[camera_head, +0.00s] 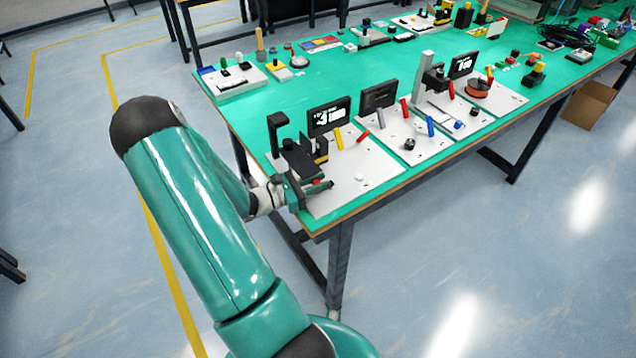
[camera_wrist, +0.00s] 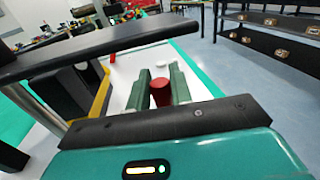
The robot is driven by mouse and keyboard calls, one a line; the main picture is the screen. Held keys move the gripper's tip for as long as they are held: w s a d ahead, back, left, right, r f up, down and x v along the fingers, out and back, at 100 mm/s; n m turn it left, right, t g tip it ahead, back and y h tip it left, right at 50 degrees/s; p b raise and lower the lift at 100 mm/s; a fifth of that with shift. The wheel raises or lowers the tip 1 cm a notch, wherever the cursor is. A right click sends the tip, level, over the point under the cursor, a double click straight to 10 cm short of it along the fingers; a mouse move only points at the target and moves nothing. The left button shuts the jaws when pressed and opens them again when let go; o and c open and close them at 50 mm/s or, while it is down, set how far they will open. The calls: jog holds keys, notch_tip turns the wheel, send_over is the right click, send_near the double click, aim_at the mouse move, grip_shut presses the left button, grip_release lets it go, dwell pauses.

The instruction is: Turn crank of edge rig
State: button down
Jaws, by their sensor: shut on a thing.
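The edge rig is a light plate (camera_head: 343,196) at the near left corner of the green table, with a black block, a yellow part and a dark display (camera_head: 329,116) with white characters. My gripper (camera_head: 318,187) is at the rig's near left side, by the table edge. In the wrist view, the two green fingers of my gripper (camera_wrist: 160,67) stand on either side of a red crank knob (camera_wrist: 160,92) and are shut on it. A bit of red also shows between the fingers in the head view. The rest of the crank is hidden.
A long dark bar (camera_wrist: 110,45) crosses close above the fingers in the wrist view. A white round knob (camera_head: 359,177) sits on the rig's plate. Other rigs with displays (camera_head: 379,96) stand to the right. Open floor lies left of the table.

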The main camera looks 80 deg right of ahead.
jog(key=c, duration=1.3)
grip_release()
jog(key=shift+w+a, duration=0.1)
jog(key=shift+w, duration=0.05)
jog(key=v, duration=1.3)
jog(key=shift+w+a, duration=0.15)
jog(key=shift+a, duration=0.05)
jog(key=shift+r, duration=0.1)
